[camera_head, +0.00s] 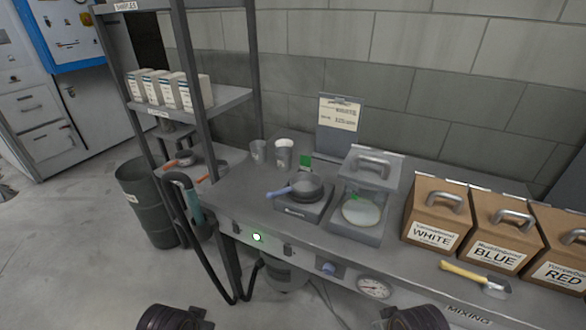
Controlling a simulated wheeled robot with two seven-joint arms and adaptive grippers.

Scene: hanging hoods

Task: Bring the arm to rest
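My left gripper (177,318) shows only in part at the bottom edge, left of the middle, as a dark rounded body over the floor. My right gripper (414,318) shows in the same way at the bottom edge, right of the middle, in front of the bench. Both are low in the picture and apart from the things on the bench. Their fingers cannot be made out, so I cannot tell whether they are open or shut. I see nothing held in either one.
A grey bench (330,252) carries a small pan (306,186) on a burner, a hooded unit (365,205), cups (283,155), a yellow-handled tool (470,274) and boxes marked WHITE (434,212), BLUE (500,230) and RED (562,245). A shelf rack (190,100) and bin (148,205) stand left.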

